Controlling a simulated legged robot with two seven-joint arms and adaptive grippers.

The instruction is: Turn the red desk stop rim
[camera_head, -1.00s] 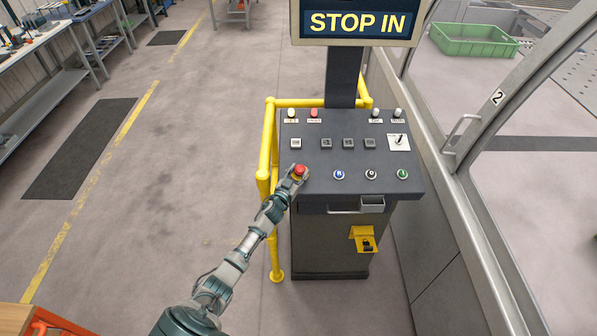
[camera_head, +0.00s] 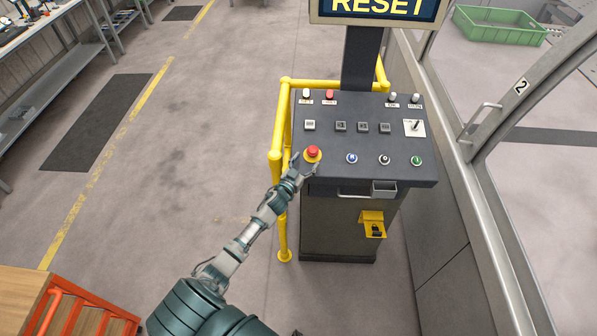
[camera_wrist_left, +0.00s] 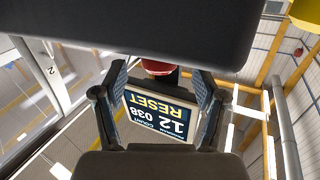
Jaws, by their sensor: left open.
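The red desk stop rim (camera_head: 313,152) is a red mushroom button on a yellow base at the left front corner of the dark control desk (camera_head: 330,183). My left gripper (camera_head: 304,163) is open at the button's front left side, close to it. In the left wrist view the red button (camera_wrist_left: 157,67) shows beyond and between the open fingers of my left gripper (camera_wrist_left: 160,88), partly hidden by a dark shape above. I cannot tell whether a finger touches it. My right gripper is not in view.
A display reading RESET (camera_head: 378,8) stands on a post behind the desk. A yellow rail (camera_head: 277,165) runs along the desk's left side. Blue, black and green-marked buttons (camera_head: 384,159) lie to the right. A glazed door (camera_head: 500,120) stands at the right.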

